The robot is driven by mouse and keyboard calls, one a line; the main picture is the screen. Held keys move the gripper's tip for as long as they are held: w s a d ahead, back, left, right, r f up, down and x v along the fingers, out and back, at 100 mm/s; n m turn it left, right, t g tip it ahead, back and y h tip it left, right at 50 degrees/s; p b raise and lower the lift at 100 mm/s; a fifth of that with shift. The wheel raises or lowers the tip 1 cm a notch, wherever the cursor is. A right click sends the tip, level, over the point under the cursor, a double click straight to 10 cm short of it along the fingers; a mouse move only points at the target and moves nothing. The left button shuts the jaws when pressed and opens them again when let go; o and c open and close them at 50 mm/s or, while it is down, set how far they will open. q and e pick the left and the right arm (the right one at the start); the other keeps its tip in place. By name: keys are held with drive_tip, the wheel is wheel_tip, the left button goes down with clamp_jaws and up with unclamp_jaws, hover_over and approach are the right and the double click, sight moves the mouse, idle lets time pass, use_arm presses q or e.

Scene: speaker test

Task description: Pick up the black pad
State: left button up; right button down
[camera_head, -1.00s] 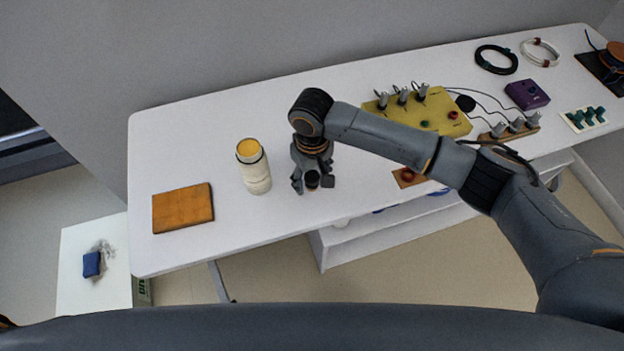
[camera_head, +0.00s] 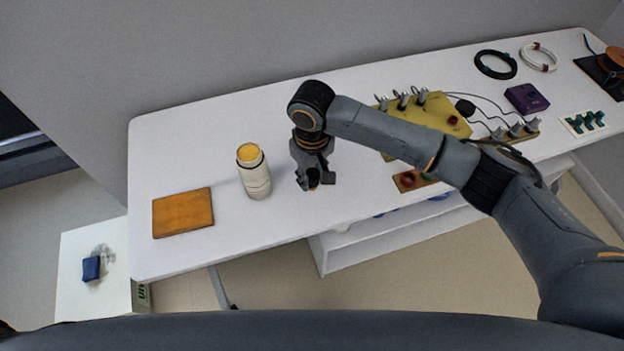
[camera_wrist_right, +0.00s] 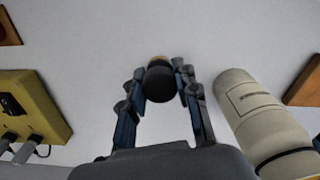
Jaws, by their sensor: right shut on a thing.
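My right gripper (camera_head: 314,181) is over the white table, to the right of the cream cylinder. In the right wrist view the right gripper (camera_wrist_right: 160,72) is shut, its fingers at either side of a small black round thing (camera_wrist_right: 160,86), which I take for the black pad. A tan edge shows at its far side. In the head view the pad is mostly hidden by the fingers, and I cannot tell if it touches the table. My left gripper is not in view.
The cream cylinder with a yellow top (camera_head: 256,176) stands close to my right gripper. An orange-brown block (camera_head: 183,211) lies farther left. The table's front edge is near.

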drive_tip(key=s+r, duration=1)
drive_tip(key=s, duration=0.4)
drive_tip(key=shift+r, duration=0.15)
drive_tip(key=c, duration=1.7)
unclamp_jaws()
drive_tip(key=c, duration=0.3)
